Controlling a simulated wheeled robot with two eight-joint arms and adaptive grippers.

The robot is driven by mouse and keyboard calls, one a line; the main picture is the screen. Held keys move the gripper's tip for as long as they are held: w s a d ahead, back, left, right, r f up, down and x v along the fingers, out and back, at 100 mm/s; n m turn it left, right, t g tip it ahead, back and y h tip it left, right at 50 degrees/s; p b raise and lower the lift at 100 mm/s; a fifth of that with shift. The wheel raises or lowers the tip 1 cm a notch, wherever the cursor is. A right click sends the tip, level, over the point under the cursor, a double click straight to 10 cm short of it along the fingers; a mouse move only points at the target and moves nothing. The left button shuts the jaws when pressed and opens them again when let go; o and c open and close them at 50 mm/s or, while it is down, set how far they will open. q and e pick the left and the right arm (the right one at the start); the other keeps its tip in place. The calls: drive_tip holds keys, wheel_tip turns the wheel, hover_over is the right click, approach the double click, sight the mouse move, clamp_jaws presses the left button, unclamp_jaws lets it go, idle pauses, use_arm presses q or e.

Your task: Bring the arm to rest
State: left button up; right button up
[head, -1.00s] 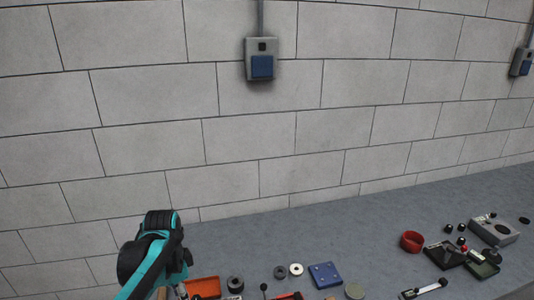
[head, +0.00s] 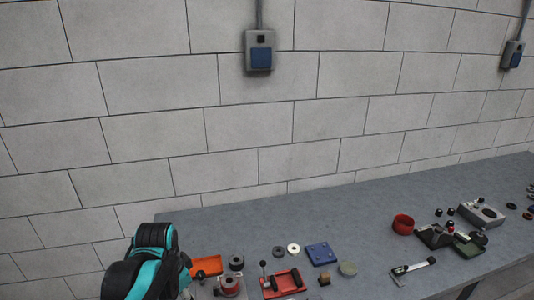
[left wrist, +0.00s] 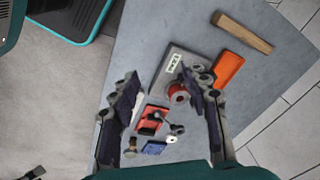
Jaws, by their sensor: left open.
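My left arm (head: 152,262), black and teal, shows at the lower left of the head view, at the left end of the grey workbench (head: 350,205). In the left wrist view my left gripper (left wrist: 160,80) has its two dark fingers spread apart, with nothing held between them. Beyond and below the fingers lie a grey block with a red spool (left wrist: 178,93), a red tray with dark parts (left wrist: 152,118) and an orange tray (left wrist: 228,69). My right gripper is in neither view.
A wooden bar (left wrist: 242,33) lies near the bench edge. A blue plate (head: 321,254), a red cup (head: 403,224) and grey boxed parts (head: 481,214) stand further right on the bench. A block wall with a blue switch box (head: 260,52) rises behind. The rear bench strip is clear.

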use_arm(q)
drive_tip(key=s+d+f+n+t, duration=0.1)
drive_tip(key=s+d+n+t, duration=0.2)
drive_tip(key=s+n+t, duration=0.2)
drive_tip(key=shift+s+d+f+n, duration=0.2)
drive_tip(key=shift+s+n, duration=1.3)
drive_tip(key=shift+s, duration=0.05)
